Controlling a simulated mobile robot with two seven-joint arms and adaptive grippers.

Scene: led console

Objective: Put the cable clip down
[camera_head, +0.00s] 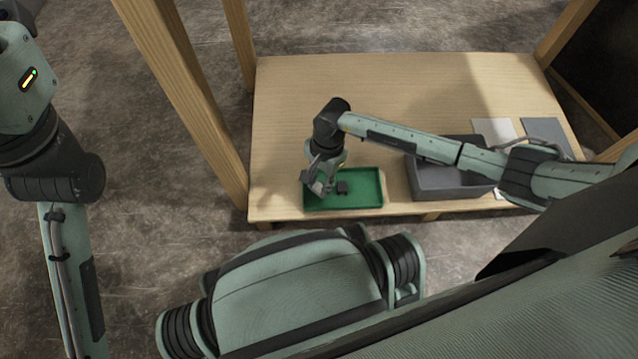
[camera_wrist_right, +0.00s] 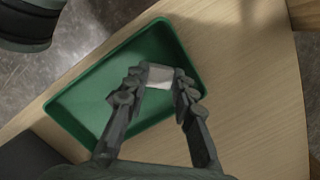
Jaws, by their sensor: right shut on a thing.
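The cable clip (camera_wrist_right: 160,76) is a small whitish block between the fingertips of my right gripper (camera_wrist_right: 158,86) in the right wrist view. The gripper is shut on it. In the head view my right gripper (camera_head: 327,186) is over the left part of a green tray (camera_head: 366,188) at the table's near edge. The green tray (camera_wrist_right: 82,104) also shows behind the gripper in the wrist view, with the clip in front of its edge area. I cannot tell how high the clip is above the tray. My left gripper is out of view.
A grey bin (camera_head: 440,182) stands right of the green tray on the wooden table (camera_head: 290,100). White and grey flat sheets (camera_head: 542,130) lie further right. Wooden posts (camera_head: 190,90) rise at the table's left side. The back of the table is clear.

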